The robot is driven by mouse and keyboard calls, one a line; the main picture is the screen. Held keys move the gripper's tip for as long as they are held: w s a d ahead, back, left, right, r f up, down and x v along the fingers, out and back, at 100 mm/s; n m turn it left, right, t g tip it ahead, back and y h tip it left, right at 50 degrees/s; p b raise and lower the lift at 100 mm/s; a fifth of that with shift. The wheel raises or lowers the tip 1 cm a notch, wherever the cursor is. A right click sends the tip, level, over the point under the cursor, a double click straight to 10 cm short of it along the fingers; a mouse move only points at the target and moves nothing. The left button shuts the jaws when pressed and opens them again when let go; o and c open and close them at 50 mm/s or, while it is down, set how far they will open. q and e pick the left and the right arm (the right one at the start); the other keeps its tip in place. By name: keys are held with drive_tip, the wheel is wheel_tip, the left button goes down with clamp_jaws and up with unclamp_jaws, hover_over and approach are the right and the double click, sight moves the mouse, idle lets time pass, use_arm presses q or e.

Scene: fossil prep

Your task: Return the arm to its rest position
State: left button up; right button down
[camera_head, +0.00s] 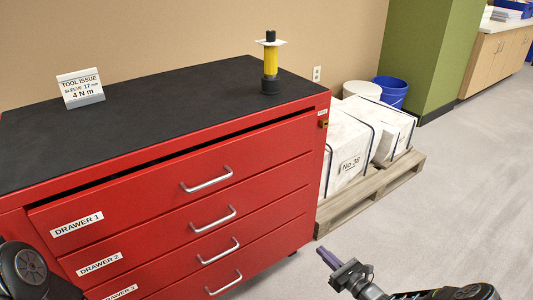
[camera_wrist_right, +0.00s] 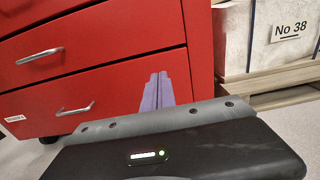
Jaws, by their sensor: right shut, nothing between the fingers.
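My right arm (camera_head: 445,293) comes in from the lower right in the head view. Its right gripper (camera_head: 328,258) has purple fingers, which are shut with nothing between them. It is in front of the cabinet's right side, over the grey floor, apart from the drawer handles. In the right wrist view the purple fingers (camera_wrist_right: 157,92) lie together in front of the red drawer fronts. A dark part of my left arm (camera_head: 28,268) shows at the lower left corner. Its gripper is out of view.
A red cabinet (camera_head: 262,185) with a black top fills the left. Its top drawer (camera_head: 130,205) shows a dark gap above it. A yellow tool (camera_head: 270,62) and a sign (camera_head: 80,88) stand on top. A pallet (camera_head: 400,172) with white blocks is behind right. The right floor is clear.

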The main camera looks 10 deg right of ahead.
drive_tip(key=s+a+f+n+g+y, duration=0.25)
drive_tip(key=s+a+n+g, duration=0.4)
drive_tip(key=a, duration=0.55)
drive_tip(key=s+a+f+n+g+y, duration=0.2)
drive_tip(key=s+a+f+n+g, duration=0.35)
drive_tip(key=a, duration=0.65)
drive_tip(key=s+f+n+g+h, duration=0.2)
drive_tip(key=s+n+g+h, duration=0.4)
drive_tip(key=s+n, duration=0.85)
use_arm(q)
wheel_tip(320, 180, up, 32)
drive_tip(key=s+d+p, duration=0.1)
drive_tip(key=s+p, duration=0.1)
drive_tip(key=p, duration=2.9)
drive_tip(key=shift+s+d+f+g, duration=0.2)
drive_tip(key=shift+d+g, duration=0.1)
drive_tip(key=shift+d, duration=0.1)
use_arm(e)
drive_tip(key=s+a+r+n+t, duration=0.1)
drive_tip(key=s+r, duration=0.2)
drive_tip(key=r, duration=1.4)
drive_tip(key=s+a+r+n+t+h, duration=0.1)
drive_tip(key=s+r+n, duration=0.1)
drive_tip(key=r, duration=1.5)
drive_tip(key=shift+s+a+r, duration=0.35)
drive_tip(key=shift+s, duration=0.05)
